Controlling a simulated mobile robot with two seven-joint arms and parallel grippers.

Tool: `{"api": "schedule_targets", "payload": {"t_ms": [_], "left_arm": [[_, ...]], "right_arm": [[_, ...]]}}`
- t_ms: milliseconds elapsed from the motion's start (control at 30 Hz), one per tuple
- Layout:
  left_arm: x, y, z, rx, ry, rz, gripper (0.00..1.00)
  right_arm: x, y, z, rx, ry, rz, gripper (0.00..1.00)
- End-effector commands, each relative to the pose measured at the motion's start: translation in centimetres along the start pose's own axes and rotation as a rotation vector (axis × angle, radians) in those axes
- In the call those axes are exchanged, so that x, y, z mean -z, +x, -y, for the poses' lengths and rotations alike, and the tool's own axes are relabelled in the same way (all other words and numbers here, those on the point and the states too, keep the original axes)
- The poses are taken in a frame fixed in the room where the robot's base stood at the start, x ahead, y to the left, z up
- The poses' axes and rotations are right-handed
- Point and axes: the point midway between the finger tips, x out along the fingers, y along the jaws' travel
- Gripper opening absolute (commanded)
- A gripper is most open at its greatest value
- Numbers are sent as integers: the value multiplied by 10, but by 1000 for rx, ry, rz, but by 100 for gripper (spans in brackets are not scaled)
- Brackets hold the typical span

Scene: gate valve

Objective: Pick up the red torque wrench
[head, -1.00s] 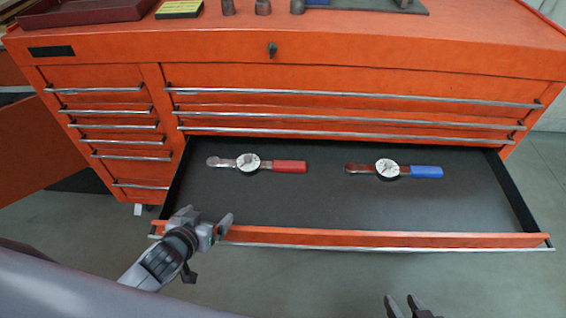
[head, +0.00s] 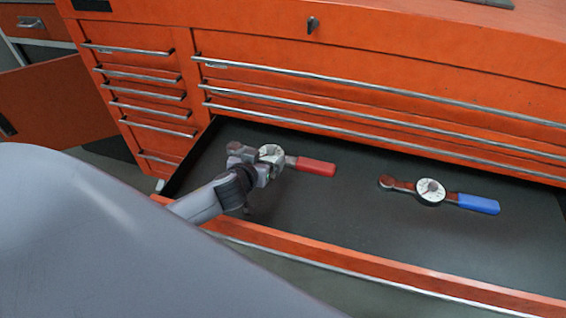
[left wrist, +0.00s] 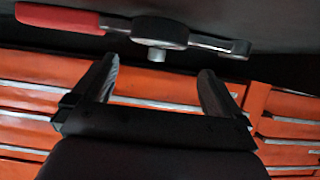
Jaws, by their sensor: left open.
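The red torque wrench lies in the open drawer, with its red handle (head: 316,167) pointing right and its round dial just beyond my left gripper. My left gripper (head: 254,158) is over the drawer at the wrench's dial and head end, partly hiding them. In the left wrist view the wrench (left wrist: 60,18) lies across the top. There the two fingers of my left gripper (left wrist: 157,70) are spread apart and empty, with the dark dial housing just beyond the gap between them. My right gripper is not in view.
A second torque wrench with a blue handle (head: 479,204) lies to the right in the same drawer. The orange cabinet (head: 400,60) with closed drawers stands behind. The dark drawer floor between the wrenches is clear.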

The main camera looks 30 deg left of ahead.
Motion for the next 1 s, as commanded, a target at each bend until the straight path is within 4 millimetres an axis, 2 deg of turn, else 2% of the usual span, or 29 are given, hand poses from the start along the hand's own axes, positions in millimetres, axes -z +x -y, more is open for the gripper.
{"api": "schedule_targets", "payload": {"t_ms": [267,633,1000], "left_arm": [[3,20,-1,0,1,-2,100],[8,60,-4,0,0,-1,100],[8,66,-4,-2,0,0,100]], "right_arm": [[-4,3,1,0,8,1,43],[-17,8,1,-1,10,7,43],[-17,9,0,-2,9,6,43]]}}
